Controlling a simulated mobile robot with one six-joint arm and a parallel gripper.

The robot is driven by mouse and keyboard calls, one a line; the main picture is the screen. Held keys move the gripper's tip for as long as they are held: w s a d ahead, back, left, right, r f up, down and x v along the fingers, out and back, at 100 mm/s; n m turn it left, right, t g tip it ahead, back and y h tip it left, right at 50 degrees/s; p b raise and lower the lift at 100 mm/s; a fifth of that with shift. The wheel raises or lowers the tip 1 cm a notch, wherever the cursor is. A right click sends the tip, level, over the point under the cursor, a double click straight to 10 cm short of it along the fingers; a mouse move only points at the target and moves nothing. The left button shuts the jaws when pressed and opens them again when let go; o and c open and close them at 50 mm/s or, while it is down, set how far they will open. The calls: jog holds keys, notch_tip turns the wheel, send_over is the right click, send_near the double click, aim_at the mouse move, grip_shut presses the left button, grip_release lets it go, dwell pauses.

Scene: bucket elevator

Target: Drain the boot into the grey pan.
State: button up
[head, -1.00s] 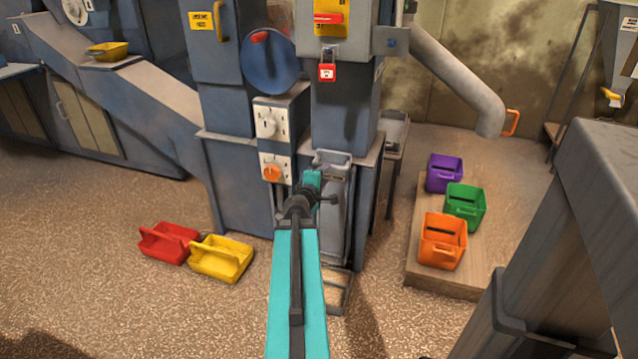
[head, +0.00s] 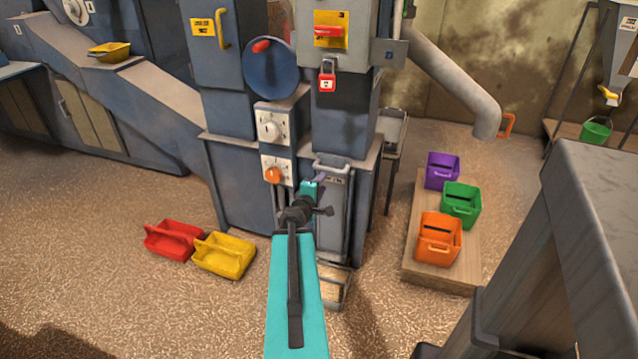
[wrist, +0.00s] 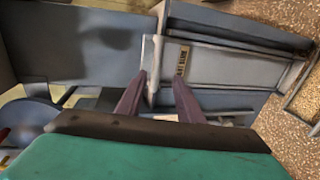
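The boot (head: 333,215) is at the foot of the blue-grey elevator, with a pale grey front panel and a bar handle (head: 333,162) at its top. In the wrist view the labelled panel (wrist: 215,68) lies just beyond my fingers. The grey pan (head: 340,289) sits on the floor below the boot, partly hidden by my arm; its inside looks tan. It also shows at the right of the wrist view (wrist: 290,97). My gripper (wrist: 160,78) has two purple fingers apart, close to the panel's handle end. Contact with the handle cannot be told.
Red (head: 173,240) and yellow (head: 225,255) scoop bins lie on the floor to the left. Purple, green and orange crates (head: 439,238) stand on a wooden board to the right. A grey table (head: 610,190) is at the near right. A red padlock (head: 327,77) hangs above the boot.

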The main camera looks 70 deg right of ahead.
jog(key=shift+p+v, duration=0.8)
jog(key=shift+p, duration=1.8)
jog(key=shift+a+r+p, duration=0.1)
jog(key=shift+a+p, duration=0.2)
jog(key=shift+p, duration=0.6)
